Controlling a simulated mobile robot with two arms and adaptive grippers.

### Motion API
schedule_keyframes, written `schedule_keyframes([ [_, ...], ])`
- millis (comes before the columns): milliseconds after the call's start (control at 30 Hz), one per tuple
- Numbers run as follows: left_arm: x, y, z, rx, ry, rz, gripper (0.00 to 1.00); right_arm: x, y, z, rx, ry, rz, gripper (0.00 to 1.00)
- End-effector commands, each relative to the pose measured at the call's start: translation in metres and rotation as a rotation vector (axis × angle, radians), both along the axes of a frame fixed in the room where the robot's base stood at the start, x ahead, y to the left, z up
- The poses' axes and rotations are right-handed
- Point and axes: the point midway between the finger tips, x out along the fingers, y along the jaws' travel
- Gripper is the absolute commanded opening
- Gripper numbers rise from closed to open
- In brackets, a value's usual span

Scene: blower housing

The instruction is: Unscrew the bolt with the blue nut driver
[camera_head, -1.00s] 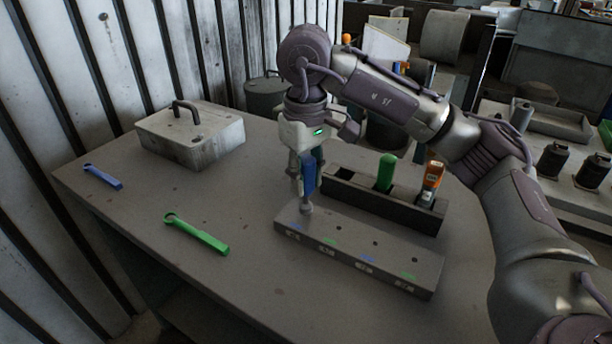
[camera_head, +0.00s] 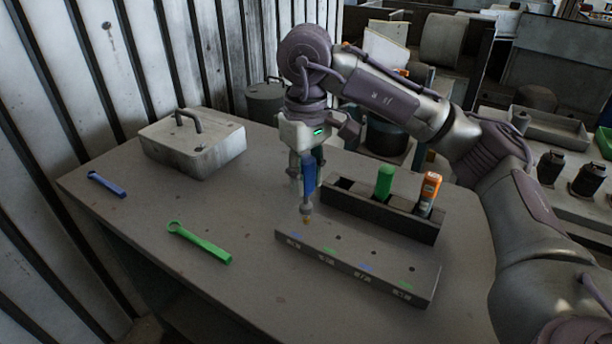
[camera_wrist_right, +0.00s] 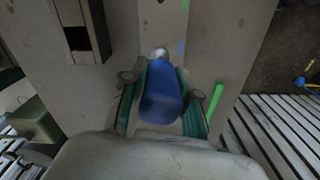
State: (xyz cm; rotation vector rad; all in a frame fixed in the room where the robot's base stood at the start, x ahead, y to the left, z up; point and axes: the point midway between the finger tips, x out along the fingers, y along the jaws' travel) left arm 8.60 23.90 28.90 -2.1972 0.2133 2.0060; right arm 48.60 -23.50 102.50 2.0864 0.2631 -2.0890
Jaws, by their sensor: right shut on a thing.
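My right gripper (camera_head: 307,178) is shut on the blue nut driver (camera_head: 309,172), which it holds upright, tip down. In the right wrist view the driver's blue handle (camera_wrist_right: 162,92) sits between the fingers. A small brass-coloured bolt (camera_head: 307,220) shows at the driver's tip, a little above the left end of the long grey block (camera_head: 372,270). The block has several holes in its top and blue and green marks. The wrist view does not show the bolt clearly. My left gripper is in neither view.
A dark holder (camera_head: 400,222) behind the block carries a green-handled tool (camera_head: 384,180) and an orange tool (camera_head: 429,190). A green wrench (camera_head: 200,243) and a blue wrench (camera_head: 106,184) lie on the left of the table. A grey metal box (camera_head: 195,150) stands at the back left.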

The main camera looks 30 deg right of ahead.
Motion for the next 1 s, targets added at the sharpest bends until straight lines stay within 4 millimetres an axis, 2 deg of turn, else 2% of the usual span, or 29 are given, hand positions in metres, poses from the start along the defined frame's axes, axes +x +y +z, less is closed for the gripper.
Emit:
schedule_keyframes([
  [267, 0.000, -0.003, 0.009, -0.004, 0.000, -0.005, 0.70, 0.000, 0.000, 0.010, 0.000, -0.001, -0.001, 0.00],
  [667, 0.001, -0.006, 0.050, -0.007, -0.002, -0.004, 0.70, 0.000, 0.000, 0.055, 0.000, -0.002, -0.001, 0.00],
  [1000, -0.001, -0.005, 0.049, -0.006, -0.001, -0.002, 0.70, 0.000, 0.000, 0.055, 0.000, -0.001, -0.001, 0.00],
])
